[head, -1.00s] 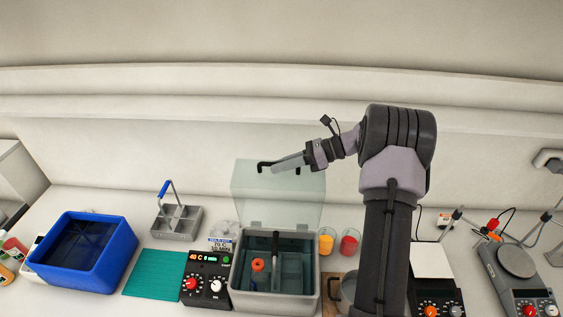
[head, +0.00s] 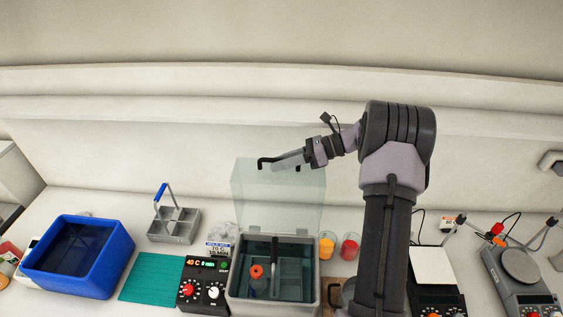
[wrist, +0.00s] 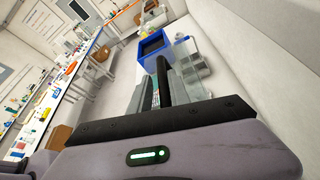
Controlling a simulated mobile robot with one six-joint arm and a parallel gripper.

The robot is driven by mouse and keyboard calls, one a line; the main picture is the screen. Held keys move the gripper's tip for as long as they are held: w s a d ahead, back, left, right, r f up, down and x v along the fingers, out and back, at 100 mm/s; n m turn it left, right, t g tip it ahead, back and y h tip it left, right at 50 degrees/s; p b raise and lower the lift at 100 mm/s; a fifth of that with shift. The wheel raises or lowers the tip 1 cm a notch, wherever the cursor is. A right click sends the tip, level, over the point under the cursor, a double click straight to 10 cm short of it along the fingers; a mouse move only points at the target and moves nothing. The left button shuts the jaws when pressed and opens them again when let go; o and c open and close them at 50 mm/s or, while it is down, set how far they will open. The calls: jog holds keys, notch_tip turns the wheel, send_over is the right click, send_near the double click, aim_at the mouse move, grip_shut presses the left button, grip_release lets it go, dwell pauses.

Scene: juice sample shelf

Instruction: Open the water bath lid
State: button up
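The water bath (head: 231,290) is a grey open-topped tank at the bottom middle of the head view, with liquid, a dark upright rod and an orange-topped item inside. Its clear greenish lid (head: 255,198) stands raised, roughly upright, along the back edge. The black lid handle (head: 263,163) is near the lid's top. My gripper (head: 279,165) reaches in from the right, its fingers overlapping the handle in the head view. My gripper (wrist: 175,72) fingers also show in the wrist view, with the lid (wrist: 194,88) close to their right. Whether they grip the handle is unclear.
A control box (head: 190,303) reading 40 C stands left of the bath. Further left are a green mat (head: 150,279), a metal rack (head: 175,237) and a blue bin (head: 110,277). Yellow (head: 326,248) and red (head: 349,248) cups stand right of the bath. Above the lid is clear.

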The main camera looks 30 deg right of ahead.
jog(key=v, duration=0.7)
jog(key=shift+s+d+b, duration=0.2)
jog(key=shift+d+b, duration=0.1)
jog(key=shift+b, duration=0.05)
